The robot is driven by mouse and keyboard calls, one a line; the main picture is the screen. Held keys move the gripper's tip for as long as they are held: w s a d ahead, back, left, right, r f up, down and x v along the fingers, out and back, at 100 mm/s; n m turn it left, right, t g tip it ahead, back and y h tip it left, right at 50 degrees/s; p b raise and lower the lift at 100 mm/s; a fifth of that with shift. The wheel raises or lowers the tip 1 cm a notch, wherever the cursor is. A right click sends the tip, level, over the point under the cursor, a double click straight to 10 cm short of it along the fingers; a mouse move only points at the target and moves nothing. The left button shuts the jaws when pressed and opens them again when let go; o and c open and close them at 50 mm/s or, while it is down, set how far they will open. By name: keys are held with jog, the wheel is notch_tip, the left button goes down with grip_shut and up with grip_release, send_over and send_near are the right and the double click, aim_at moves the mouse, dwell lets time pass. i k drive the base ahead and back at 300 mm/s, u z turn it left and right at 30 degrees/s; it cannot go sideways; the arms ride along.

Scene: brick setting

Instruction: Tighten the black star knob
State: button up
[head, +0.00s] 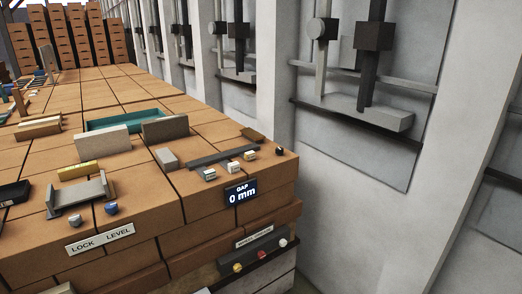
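No clear black star knob can be made out. A small dark piece (280,152) sits at the right front corner of the brick-topped bench; its shape is too small to tell. A black block (12,193) is cut by the left edge. A dark display (241,192) on the bench front reads "GAP 0 mm". A label (100,239) on the front reads "LOCK LEVEL". My gripper is not in view.
The brick bench (150,205) fills the left. On it are a grey U-shaped bracket (82,194), a teal tray (128,119), upright grey plates and small pale cubes. Buttons (259,253) sit lower on the front. A grey wall with lever switches (372,38) stands right.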

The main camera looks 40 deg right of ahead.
aim_at(279, 150)
jog(key=z, duration=0.45)
jog(key=k, duration=0.15)
jog(key=u, duration=2.05)
jog(key=k, duration=0.65)
jog(key=z, duration=0.55)
jog(key=k, duration=0.7)
jog(key=z, duration=0.35)
jog(key=i, duration=1.65)
jog(key=u, duration=0.25)
